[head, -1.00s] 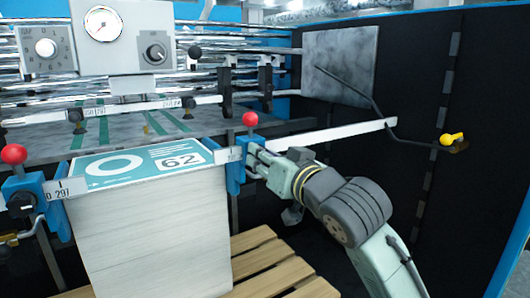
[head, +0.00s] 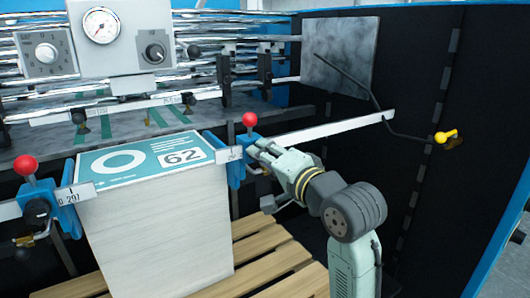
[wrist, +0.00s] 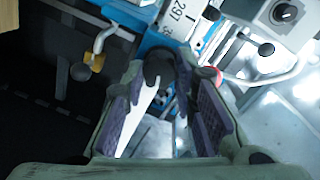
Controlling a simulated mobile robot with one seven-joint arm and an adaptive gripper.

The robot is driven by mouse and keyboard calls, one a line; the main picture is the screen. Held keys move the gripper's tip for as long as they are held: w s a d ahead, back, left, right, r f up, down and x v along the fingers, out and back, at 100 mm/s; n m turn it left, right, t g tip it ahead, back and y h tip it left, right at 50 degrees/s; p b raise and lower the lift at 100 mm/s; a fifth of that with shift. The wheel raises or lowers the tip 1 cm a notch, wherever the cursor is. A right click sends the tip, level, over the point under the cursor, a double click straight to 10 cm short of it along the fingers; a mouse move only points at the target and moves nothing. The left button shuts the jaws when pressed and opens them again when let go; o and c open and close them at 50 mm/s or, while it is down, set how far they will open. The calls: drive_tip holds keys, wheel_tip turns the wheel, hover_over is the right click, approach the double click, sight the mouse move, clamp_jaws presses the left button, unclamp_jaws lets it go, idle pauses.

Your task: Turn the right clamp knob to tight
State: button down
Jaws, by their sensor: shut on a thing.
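The right clamp is a blue block (head: 234,172) with a red ball (head: 249,119) on top, at the right edge of the paper stack. My gripper (head: 257,150) is at this clamp, reaching in from the right. In the wrist view its purple-padded fingers (wrist: 172,85) are closed around the black clamp knob (wrist: 159,64). The fingers hide the knob in the head view. The blue clamp body (wrist: 155,42) shows just beyond the fingertips. I cannot read the knob's tightness.
The paper stack (head: 160,225) stands on a wooden pallet (head: 270,262). The left clamp (head: 38,192) has a red ball and dark knob. A white bar (head: 335,131) runs right behind my gripper. A bent rod with a yellow handle (head: 445,138) is at the right.

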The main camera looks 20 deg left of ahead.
drive_tip(key=shift+m, duration=1.4)
drive_tip(key=c, duration=1.3)
unclamp_jaws()
drive_tip(key=v, duration=1.2)
drive_tip(key=shift+w+r, duration=0.1)
